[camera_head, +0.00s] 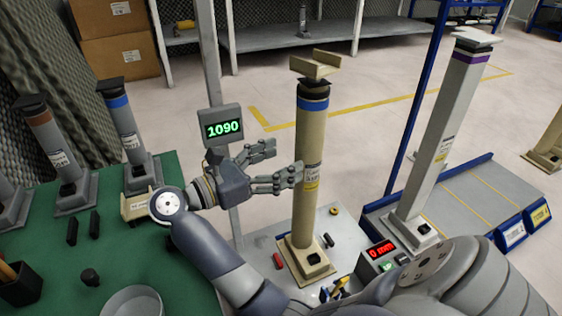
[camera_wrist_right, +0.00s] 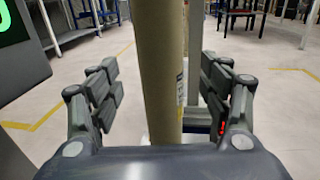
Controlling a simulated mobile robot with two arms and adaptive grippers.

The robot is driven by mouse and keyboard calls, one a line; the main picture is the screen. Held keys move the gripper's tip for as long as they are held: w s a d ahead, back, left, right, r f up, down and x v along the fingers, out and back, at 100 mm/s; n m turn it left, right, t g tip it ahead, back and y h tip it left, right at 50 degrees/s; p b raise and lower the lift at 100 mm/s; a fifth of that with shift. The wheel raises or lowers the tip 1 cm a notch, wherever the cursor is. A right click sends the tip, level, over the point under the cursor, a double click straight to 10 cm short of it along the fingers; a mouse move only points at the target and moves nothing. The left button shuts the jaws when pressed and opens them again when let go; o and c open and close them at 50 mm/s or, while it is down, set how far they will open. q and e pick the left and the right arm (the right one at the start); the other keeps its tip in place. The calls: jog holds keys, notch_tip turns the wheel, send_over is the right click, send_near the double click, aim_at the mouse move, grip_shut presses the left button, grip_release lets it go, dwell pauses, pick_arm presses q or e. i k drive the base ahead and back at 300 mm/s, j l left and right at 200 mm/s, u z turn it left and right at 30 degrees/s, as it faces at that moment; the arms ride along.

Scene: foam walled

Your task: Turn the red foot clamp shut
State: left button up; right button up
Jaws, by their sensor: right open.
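A small red piece (camera_head: 279,261), which looks like the red foot clamp, is on the light base plate (camera_head: 345,235), left of the foot of a beige post (camera_head: 308,150). Its turned position is too small to tell. The post stands upright with a blue band and a tan cradle on top. My right gripper (camera_head: 284,160) is open and empty, left of the post's upper half, well above the red piece. In the right wrist view the post (camera_wrist_right: 162,70) shows between the spread fingers, with gaps on both sides. My left gripper is not in view.
A green table (camera_head: 130,265) with several shorter posts is at left. A display reading 1090 (camera_head: 222,129) stands behind my right gripper. A grey post (camera_head: 440,140) and a red-lit counter box (camera_head: 382,251) are at right. Open floor lies behind.

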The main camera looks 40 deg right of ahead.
aim_at(276, 260)
jog(key=k, duration=1)
